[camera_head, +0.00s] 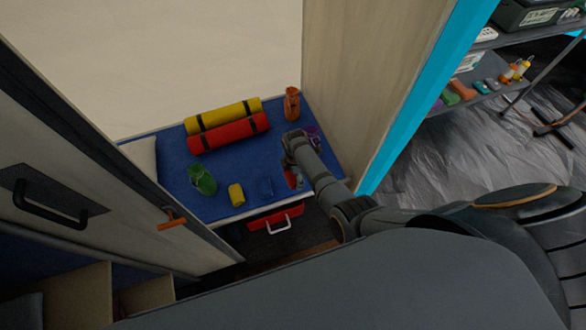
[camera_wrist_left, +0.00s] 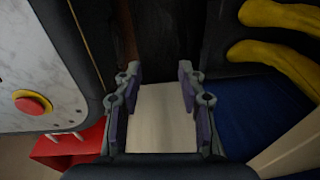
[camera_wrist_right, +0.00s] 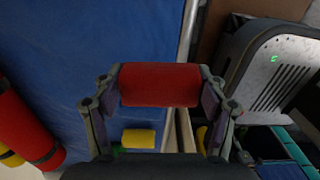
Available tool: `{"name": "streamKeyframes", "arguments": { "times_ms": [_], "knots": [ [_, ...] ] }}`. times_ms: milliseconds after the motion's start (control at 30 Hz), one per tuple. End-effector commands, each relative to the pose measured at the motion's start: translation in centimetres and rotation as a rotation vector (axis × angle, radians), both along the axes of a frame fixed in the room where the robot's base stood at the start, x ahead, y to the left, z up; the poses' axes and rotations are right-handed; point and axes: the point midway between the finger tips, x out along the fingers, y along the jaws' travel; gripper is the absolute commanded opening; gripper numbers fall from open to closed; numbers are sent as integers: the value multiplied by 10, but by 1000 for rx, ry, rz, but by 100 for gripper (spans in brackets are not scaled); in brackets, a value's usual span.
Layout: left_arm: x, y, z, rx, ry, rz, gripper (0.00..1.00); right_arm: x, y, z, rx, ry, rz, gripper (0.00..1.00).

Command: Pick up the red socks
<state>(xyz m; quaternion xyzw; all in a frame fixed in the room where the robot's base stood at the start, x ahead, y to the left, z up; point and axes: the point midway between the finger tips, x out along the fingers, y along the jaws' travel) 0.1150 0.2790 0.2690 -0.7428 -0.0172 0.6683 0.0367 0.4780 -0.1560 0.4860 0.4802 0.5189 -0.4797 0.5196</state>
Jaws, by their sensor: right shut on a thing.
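The red socks, a smooth red roll (camera_wrist_right: 160,85), lie between the two fingers of my right gripper (camera_wrist_right: 160,92) in the right wrist view, which is shut on them. In the head view my right arm reaches over the blue mat (camera_head: 225,170), and a bit of red (camera_head: 290,178) shows beside the arm; the fingers are mostly hidden there. My left gripper (camera_wrist_left: 160,95) shows in the left wrist view with its fingers apart and nothing between them. It does not show in the head view.
On the mat lie yellow (camera_head: 222,116) and red (camera_head: 229,133) rolls, a green item (camera_head: 202,180), a small yellow item (camera_head: 236,195) and an orange item (camera_head: 291,104). A red box (camera_head: 275,218) sits below the front edge. A wooden wall stands at right.

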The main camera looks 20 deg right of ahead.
Motion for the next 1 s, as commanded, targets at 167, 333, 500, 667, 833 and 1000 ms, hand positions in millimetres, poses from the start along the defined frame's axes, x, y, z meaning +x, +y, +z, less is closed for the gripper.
{"name": "streamKeyframes", "arguments": {
  "times_ms": [167,333,500,667,833,1000],
  "knots": [
    [-9,0,61,-1,0,0,40,-23,4,42,0,2,0,49],
    [-10,0,106,-1,3,0,40,-59,10,54,2,4,0,49],
    [-18,0,140,0,-15,0,40,-87,14,63,1,3,1,49],
    [-20,0,153,-1,-11,0,40,-102,17,65,1,1,0,49],
    [-16,-1,156,-2,-16,1,40,-107,17,64,0,-1,0,49],
    [-13,-1,155,-2,-18,0,40,-107,17,63,0,-1,0,49]
  ]
}}
